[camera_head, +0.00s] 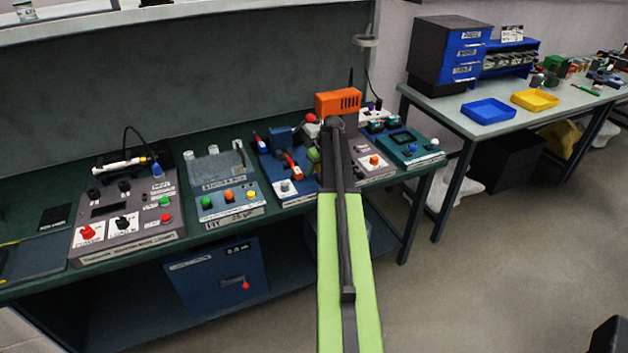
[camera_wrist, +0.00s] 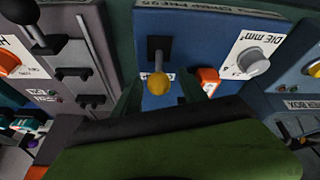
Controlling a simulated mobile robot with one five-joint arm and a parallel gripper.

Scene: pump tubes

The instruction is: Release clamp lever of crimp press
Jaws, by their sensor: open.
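The crimp press (camera_head: 284,187) is a blue box on the green bench in the head view, partly behind my arm. In the wrist view its blue panel (camera_wrist: 195,28) fills the middle, with its label upside down. A lever with a yellow ball knob (camera_wrist: 158,83) stands out from a dark slot there; I take it for the clamp lever. My gripper (camera_wrist: 160,98) is open, its dark green fingers on either side of the knob, largely hidden by the dark and green housing in front. Contact with the knob cannot be told. The fingertips are not clear in the head view.
A grey die dial (camera_wrist: 252,62) and an orange part (camera_wrist: 208,80) sit beside the lever. A grey panel with black levers (camera_wrist: 80,70) is at left. Other control boxes (camera_head: 228,195) crowd the bench.

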